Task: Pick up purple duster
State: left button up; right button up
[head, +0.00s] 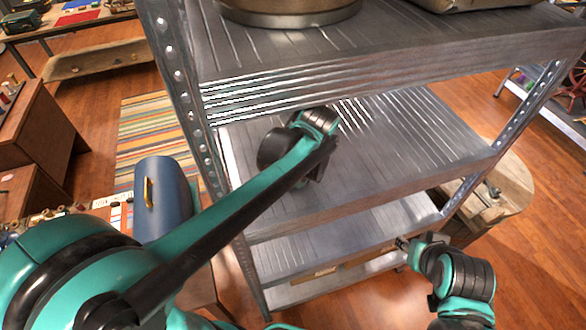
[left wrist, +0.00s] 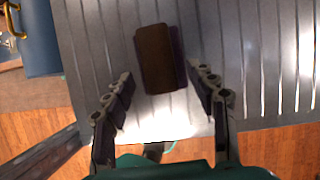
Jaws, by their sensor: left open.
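The duster (left wrist: 154,60) lies on the metal shelf in the left wrist view, a dark brown block with a purple edge along its right side. My left gripper (left wrist: 160,76) is open, with one finger on each side of the duster's near end. Gaps show between the fingers and the duster. In the head view my left arm reaches over the middle shelf and hides the duster. My right gripper (head: 403,243) is beside the lower right of the rack, away from the duster; its fingers are too small to read.
The grey metal rack has a middle shelf (head: 400,140), bare on its right side, and an upper shelf (head: 400,45) close above my left wrist. A perforated upright (head: 185,90) stands left of the arm. A blue box-like object with a gold handle (head: 165,200) is to the left.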

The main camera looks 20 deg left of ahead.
pick_arm(q)
jog(key=w+f, duration=0.1)
jog(key=w+a+f, duration=0.1)
jog(key=shift+w+a+f, duration=0.15)
jog(key=shift+a+f, duration=0.05)
jog(key=shift+f, duration=0.25)
jog(key=c, duration=1.3)
